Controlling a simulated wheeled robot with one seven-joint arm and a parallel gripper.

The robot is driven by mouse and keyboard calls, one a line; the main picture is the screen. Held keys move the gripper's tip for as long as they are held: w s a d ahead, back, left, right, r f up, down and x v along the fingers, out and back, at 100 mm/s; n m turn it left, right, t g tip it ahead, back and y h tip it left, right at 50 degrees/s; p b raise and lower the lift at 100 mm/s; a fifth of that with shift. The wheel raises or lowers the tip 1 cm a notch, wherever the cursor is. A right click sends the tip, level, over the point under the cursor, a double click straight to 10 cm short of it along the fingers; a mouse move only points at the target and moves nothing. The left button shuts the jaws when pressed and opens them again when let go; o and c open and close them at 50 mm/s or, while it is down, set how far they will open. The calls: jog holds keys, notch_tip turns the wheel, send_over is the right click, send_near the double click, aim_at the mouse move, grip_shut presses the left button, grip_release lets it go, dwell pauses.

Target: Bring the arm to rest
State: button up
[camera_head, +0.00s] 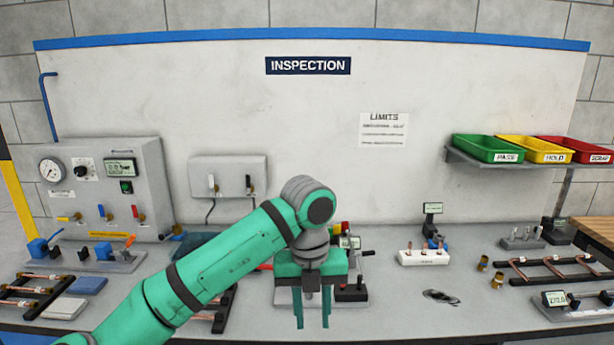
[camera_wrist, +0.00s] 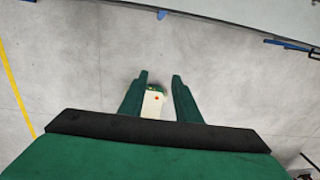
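My arm is green with grey joints and reaches in from the lower left in the head view. My gripper (camera_head: 312,322) points down in front of the grey inspection bench (camera_head: 395,310), near its front edge. Its two green fingers are apart, with no held part visible between them. In the wrist view, my gripper (camera_wrist: 160,82) also shows its fingers spread, over pale floor (camera_wrist: 70,60). A small pale and green shape with an orange dot (camera_wrist: 154,104) shows between the fingers; I cannot tell what it is.
A gauge panel (camera_head: 105,190) stands at left. Copper tubes on a black rack (camera_head: 555,268) lie at right, near a white block (camera_head: 423,258). Green (camera_head: 488,149), yellow (camera_head: 535,150) and red (camera_head: 583,151) bins sit on a shelf. The arm hides part of the bench.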

jog(key=w+d+f+n+t+h, duration=0.1)
jog(key=d+f+n+t+h, duration=0.2)
jog(key=d, duration=0.5)
jog(key=w+d+f+n+t+h, duration=0.1)
jog(key=d+f+n+h, duration=0.1)
jog(key=d+n+h, duration=0.55)
jog(key=w+d+f+n+t+h, duration=0.1)
jog(key=d+f+n+t+h, duration=0.15)
jog(key=d, duration=0.75)
jog(key=s+a+f+n+t+y, duration=0.5)
jog(key=s+a+f+n, duration=0.25)
jog(key=f+n, duration=0.3)
jog(key=s+a+f+n+t+y, duration=0.45)
jog(key=s+a+f+n, duration=0.25)
jog(key=s+f+n, duration=0.3)
jog(key=s+a+n+y, duration=0.1)
jog(key=s+a+y, duration=0.1)
jog(key=s+a, duration=0.4)
jog(key=s+a+n+y, duration=0.1)
jog(key=s+a, duration=0.5)
jog(key=s, duration=1.1)
jog(key=shift+s+g+y, duration=0.3)
jog(key=shift+g+y, duration=0.1)
jog(key=shift+y, duration=0.05)
